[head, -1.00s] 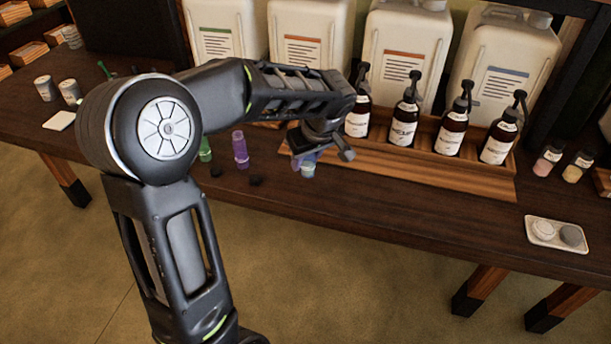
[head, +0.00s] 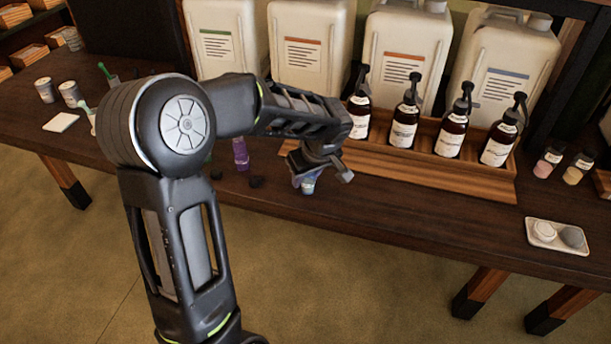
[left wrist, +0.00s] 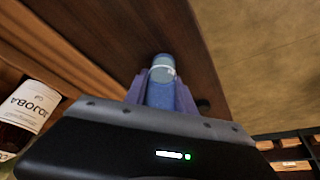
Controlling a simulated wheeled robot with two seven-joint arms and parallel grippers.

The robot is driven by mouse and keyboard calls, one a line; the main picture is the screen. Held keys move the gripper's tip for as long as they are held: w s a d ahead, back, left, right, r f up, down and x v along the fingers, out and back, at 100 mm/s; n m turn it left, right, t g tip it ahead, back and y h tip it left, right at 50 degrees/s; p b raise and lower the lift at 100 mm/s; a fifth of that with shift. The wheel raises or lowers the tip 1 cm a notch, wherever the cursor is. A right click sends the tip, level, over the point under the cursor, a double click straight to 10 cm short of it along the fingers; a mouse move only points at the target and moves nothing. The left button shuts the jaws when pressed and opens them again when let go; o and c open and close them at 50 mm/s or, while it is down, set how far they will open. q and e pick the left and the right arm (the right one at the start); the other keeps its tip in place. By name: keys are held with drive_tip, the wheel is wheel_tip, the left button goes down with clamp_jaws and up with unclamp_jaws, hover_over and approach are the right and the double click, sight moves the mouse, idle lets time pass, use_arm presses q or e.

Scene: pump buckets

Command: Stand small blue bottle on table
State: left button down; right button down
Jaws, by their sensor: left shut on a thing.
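The small blue bottle (head: 309,186) is at the front part of the dark table (head: 420,205), below my left gripper (head: 306,178). In the left wrist view the blue bottle (left wrist: 161,80) sits between the two purple-looking fingers (left wrist: 160,92), which are shut on it. Its pale ring and rounded blue end point away from the gripper. I cannot tell whether the bottle touches the table. My right gripper is in neither view.
A purple bottle (head: 240,154) and dark caps (head: 256,182) are left of my gripper. A wooden tray (head: 440,178) with several brown pump bottles (head: 404,127) stands right behind it. A white dish (head: 543,233) is far right. The table front between is clear.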

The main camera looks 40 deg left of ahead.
use_arm(q)
drive_tip(key=shift+f, duration=0.15)
drive_tip(key=c, duration=1)
unclamp_jaws()
drive_tip(key=shift+c, duration=0.2)
drive_tip(key=shift+d+r, duration=0.1)
drive_tip(key=shift+r, duration=0.35)
drive_tip(key=v, duration=1.1)
drive_tip(key=shift+r+p, duration=0.2)
drive_tip(key=shift+p, duration=0.1)
drive_tip(key=shift+d, duration=0.15)
